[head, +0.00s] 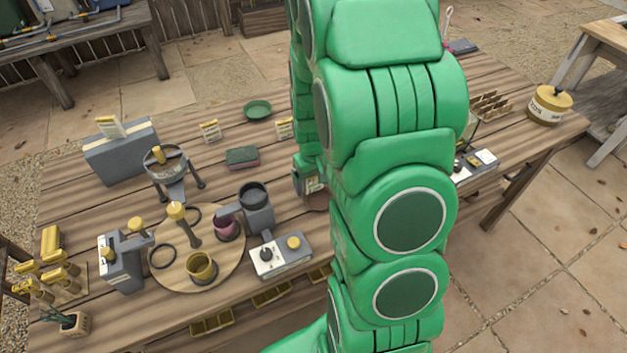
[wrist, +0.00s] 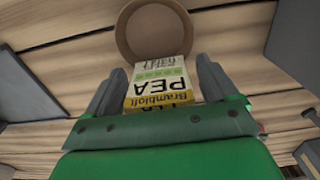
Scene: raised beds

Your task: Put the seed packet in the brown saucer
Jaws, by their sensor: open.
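A pea seed packet (wrist: 158,85), white, green and yellow, is between the two fingers of my gripper (wrist: 161,82) in the wrist view. The fingers are open, with the packet close between them. Its far end overlaps the round brown saucer (wrist: 121,30); I cannot tell whether it rests in it. In the head view my gripper (head: 308,186) is low over the table, partly hidden by my green arm. The packet (head: 314,184) shows at its right side, and a sliver of the brown saucer (head: 317,201) shows just below it.
Other seed packets (head: 210,131) stand on the wooden table (head: 75,205). A sponge (head: 242,157) and a green dish (head: 257,109) are left of my arm. A grey device with a dial (head: 280,257) stands in front. A round board (head: 190,285) with pots and tools is at left.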

